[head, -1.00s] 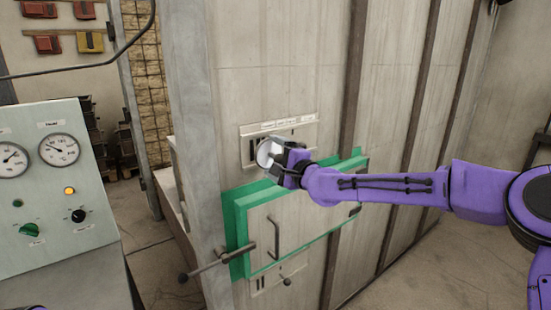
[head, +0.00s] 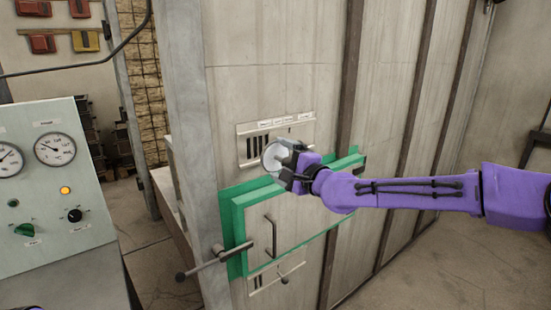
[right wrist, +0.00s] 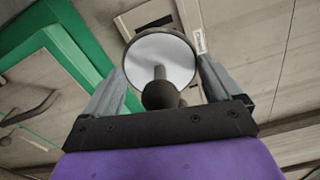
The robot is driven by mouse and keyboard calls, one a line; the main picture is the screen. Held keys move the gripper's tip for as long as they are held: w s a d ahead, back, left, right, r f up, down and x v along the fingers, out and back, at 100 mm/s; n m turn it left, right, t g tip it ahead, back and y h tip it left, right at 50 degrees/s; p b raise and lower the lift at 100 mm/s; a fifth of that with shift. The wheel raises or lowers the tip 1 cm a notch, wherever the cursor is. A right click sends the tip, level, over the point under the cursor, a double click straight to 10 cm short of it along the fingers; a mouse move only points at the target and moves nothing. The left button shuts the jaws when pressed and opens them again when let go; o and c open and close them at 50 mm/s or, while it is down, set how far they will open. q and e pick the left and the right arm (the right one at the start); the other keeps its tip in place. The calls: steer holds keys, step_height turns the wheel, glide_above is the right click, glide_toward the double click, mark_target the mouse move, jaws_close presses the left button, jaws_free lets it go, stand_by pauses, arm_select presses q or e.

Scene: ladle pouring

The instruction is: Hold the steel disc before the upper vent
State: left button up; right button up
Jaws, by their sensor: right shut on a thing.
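The round, shiny steel disc (head: 271,157) is held by its stem and dark knob in my right gripper (head: 286,161), which is shut on it. In the right wrist view the disc (right wrist: 150,58) faces away beyond the fingers (right wrist: 161,80). The upper vent (head: 256,146) is a pale plate with dark slots, above the green-framed door. The disc overlaps the vent's lower part in the head view, and several slots show at its upper left. The gap between disc and vent cannot be judged. My left gripper is out of view.
The green-framed door (head: 238,215) with its handle (head: 271,236) lies just below my right gripper. A lever (head: 215,262) sticks out at its lower left. A lower vent (head: 262,284) is beneath. A gauge panel (head: 50,195) stands at left.

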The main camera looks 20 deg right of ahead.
steer(key=p+v, duration=0.1)
steer(key=v, duration=0.6)
steer(key=shift+s, duration=0.3)
